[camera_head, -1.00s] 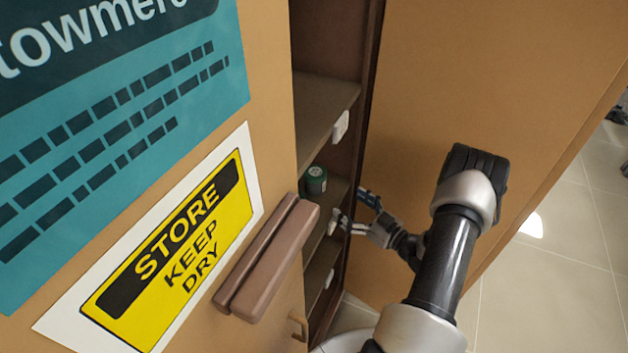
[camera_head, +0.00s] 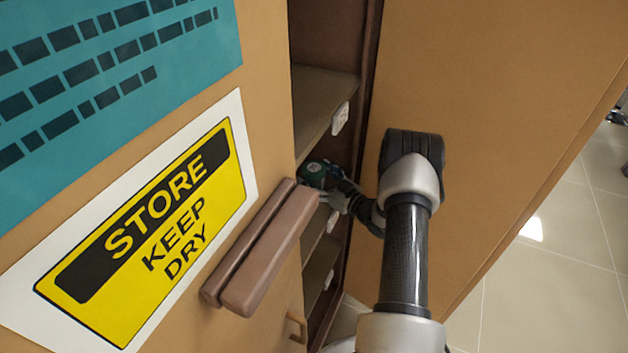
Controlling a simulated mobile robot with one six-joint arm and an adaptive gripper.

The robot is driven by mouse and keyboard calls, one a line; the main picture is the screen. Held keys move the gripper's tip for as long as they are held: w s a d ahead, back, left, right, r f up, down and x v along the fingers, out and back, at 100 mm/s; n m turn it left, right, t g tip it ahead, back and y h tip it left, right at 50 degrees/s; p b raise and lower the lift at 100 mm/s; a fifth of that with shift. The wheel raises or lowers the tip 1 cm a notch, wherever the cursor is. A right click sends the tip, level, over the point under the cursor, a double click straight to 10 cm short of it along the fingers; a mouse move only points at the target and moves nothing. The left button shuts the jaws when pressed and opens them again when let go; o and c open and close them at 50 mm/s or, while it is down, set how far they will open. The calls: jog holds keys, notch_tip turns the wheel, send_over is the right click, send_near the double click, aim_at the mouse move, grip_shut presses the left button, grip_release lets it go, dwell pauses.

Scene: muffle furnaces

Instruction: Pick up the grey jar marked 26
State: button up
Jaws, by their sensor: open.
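A small jar with a green top (camera_head: 314,173) stands on a shelf inside the cabinet, seen through the gap beside the door. Its marking is too small to read, and I cannot tell whether its body is grey. My gripper (camera_head: 324,183) reaches into the cabinet from the right. It is open, with its fingers right at the jar; I cannot tell whether they touch it. The jar's lower part is hidden by the gripper and the brown door handle.
The cabinet door with a yellow STORE KEEP DRY sign (camera_head: 150,235) and a brown handle (camera_head: 262,252) stands close at left. A tan panel (camera_head: 480,100) is on the right. An upper shelf (camera_head: 318,100) lies above the jar. Tiled floor (camera_head: 545,290) is clear at right.

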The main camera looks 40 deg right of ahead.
jog(key=shift+w, duration=0.4)
jog(key=shift+c, duration=0.4)
jog(key=c, duration=1.3)
jog(key=shift+r, duration=0.1)
